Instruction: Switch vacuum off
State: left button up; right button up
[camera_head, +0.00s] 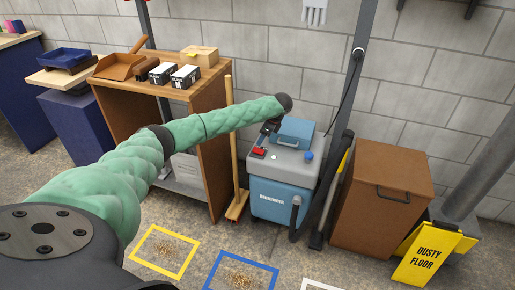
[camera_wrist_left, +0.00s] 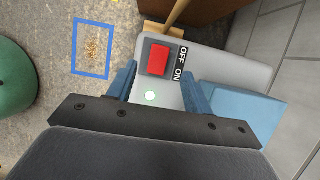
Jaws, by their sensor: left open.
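The vacuum (camera_head: 270,195) is a blue and grey box standing on the floor by the wall. Its red switch (camera_head: 258,152) is on the grey top, and it also shows in the left wrist view as a red rocker (camera_wrist_left: 158,59) beside OFF and ON lettering. My left gripper (camera_head: 268,128) is over the vacuum's top. In the left wrist view its blue fingers (camera_wrist_left: 160,88) are spread apart, with the light between them and the switch just beyond. My right gripper is not in view.
A blue handle-like block (camera_head: 294,130) and a blue knob (camera_head: 309,155) sit on the vacuum's top. A broom (camera_head: 233,150) and wooden bench (camera_head: 218,85) stand left, a brown bin (camera_head: 385,195) and yellow sign (camera_head: 428,255) right. Floor squares lie in front.

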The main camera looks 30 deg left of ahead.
aim_at(256, 149)
pick_arm(q)
jog(key=shift+x, duration=3.9)
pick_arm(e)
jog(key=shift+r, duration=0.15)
pick_arm(q)
jog(key=shift+c, duration=0.2)
